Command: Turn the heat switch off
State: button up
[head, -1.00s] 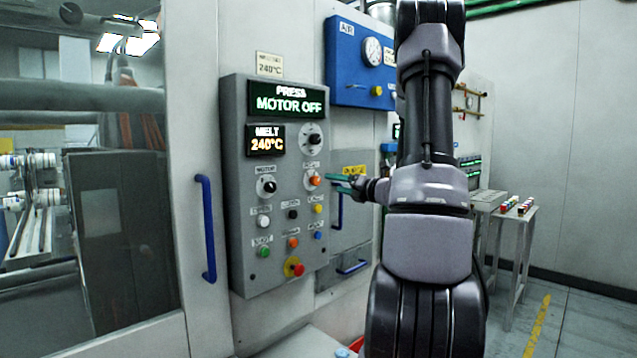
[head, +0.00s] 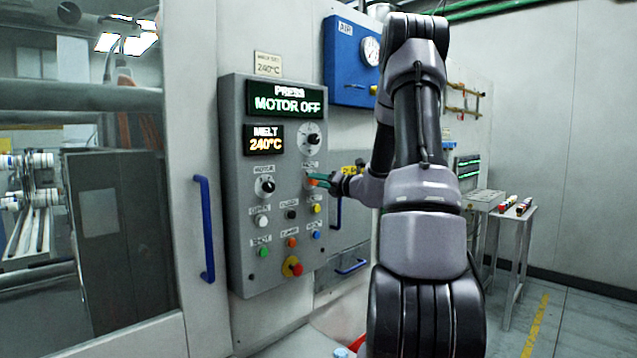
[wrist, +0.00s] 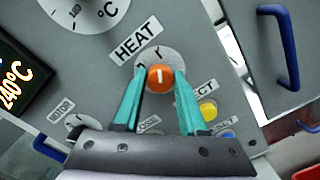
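The heat switch is a round orange knob with a white line, under the HEAT label on the grey control panel (head: 240,215). In the wrist view the heat switch (wrist: 161,78) sits between my two teal fingertips, its white line near upright in the picture. My gripper (head: 318,180) reaches it from the right and mostly hides it in the head view. The fingers lie one on each side of the knob, very close to it. I cannot tell whether they press on it. The melt display (head: 264,140) reads 240°C.
A black dial (head: 310,139) is above the switch, the motor knob (head: 265,187) to its left. Several small buttons and a red-and-yellow stop button (head: 292,267) are below. A blue door handle (head: 205,228) stands left of the panel. A blue air box (head: 350,60) is behind.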

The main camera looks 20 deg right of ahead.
grip_shut()
jog(key=shift+n, duration=0.3)
jog(key=n, duration=1.3)
jog(key=shift+f, duration=0.1)
jog(key=shift+n, duration=0.4)
jog(key=o, duration=1)
grip_release()
jog(key=shift+o, duration=0.2)
jog(key=shift+s, duration=0.1)
